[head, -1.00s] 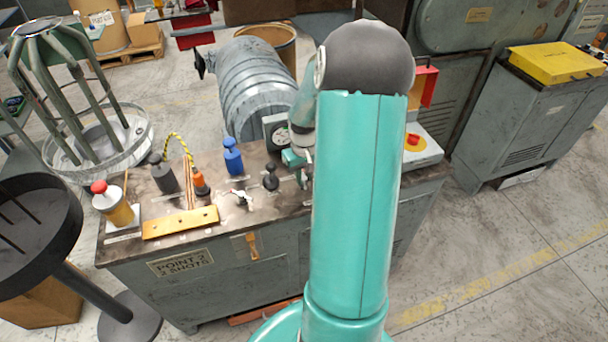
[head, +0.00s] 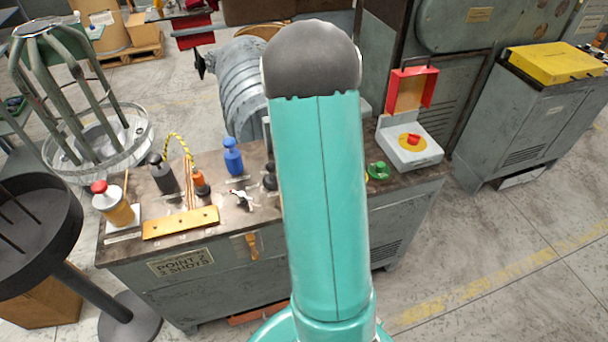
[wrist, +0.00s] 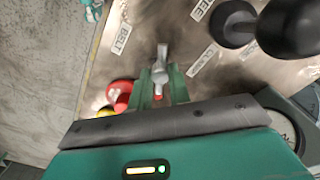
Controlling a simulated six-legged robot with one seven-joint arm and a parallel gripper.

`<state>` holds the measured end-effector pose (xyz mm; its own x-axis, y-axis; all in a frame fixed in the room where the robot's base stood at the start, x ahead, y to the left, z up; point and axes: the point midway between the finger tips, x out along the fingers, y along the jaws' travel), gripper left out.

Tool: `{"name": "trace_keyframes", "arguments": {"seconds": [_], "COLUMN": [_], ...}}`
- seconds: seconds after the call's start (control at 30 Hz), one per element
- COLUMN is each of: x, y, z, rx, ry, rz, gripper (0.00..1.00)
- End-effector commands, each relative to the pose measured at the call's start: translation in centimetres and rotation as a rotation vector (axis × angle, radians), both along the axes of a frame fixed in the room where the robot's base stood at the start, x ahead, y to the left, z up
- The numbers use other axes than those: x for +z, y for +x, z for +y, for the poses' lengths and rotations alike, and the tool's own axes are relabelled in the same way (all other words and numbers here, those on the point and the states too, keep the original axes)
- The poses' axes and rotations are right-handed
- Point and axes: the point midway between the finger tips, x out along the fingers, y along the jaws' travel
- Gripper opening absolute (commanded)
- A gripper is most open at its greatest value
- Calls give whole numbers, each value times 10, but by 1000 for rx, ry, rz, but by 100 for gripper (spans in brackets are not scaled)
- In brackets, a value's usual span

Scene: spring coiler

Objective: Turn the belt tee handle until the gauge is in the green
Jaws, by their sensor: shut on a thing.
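The grey metal tee handle (wrist: 161,62) stands in the wrist view beside a label reading BELT (wrist: 122,38). My gripper (wrist: 160,84) is shut on it, with a green finger on each side. A small red tip shows between the fingers. Part of a round white dial, apparently the gauge (wrist: 286,128), shows at the lower right of the wrist view; its needle and green zone cannot be read. In the head view my arm hides the gripper, the handle and the gauge face.
A black knob (wrist: 234,22) stands close to the right of the handle, and a red knob (wrist: 120,90) to the left. On the bench (head: 215,285) are a blue bottle (head: 233,158), an orange bar (head: 180,222), a green knob (head: 378,170) and a red stop button (head: 412,140).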

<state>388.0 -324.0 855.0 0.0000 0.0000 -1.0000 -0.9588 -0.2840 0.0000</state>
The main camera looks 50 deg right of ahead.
Motion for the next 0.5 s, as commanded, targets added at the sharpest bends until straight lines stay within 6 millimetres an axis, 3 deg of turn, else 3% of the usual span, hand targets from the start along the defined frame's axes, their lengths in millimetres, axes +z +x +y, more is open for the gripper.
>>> {"name": "trace_keyframes", "arguments": {"seconds": [0.5], "x": [0], "y": [1], "z": [0], "rx": [-455], "ry": [-2], "rz": [-2], "gripper": [0]}}
